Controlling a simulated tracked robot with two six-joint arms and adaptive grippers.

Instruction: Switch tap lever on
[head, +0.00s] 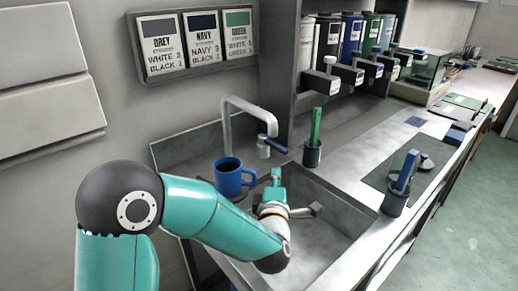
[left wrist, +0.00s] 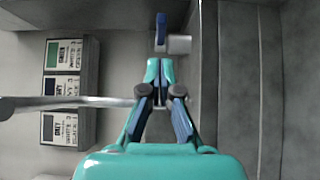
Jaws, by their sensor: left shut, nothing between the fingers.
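The tap (head: 238,103) is a grey curved pipe rising behind the sink. Its lever (head: 272,144) is a dark blue bar on a short grey base, to the right of the spout. In the left wrist view the blue lever (left wrist: 161,29) stands just beyond the fingertips, beside a grey block. My left gripper (head: 277,174) is over the sink, in front of and below the lever in the picture. Its teal fingertips (left wrist: 160,68) are together and empty, with a small gap visible between them and the lever. My right gripper does not show.
The sink (head: 335,235) lies below. A dark holder with a green item (head: 316,128) stands right of the lever; another holder (head: 395,203) is at the right edge.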

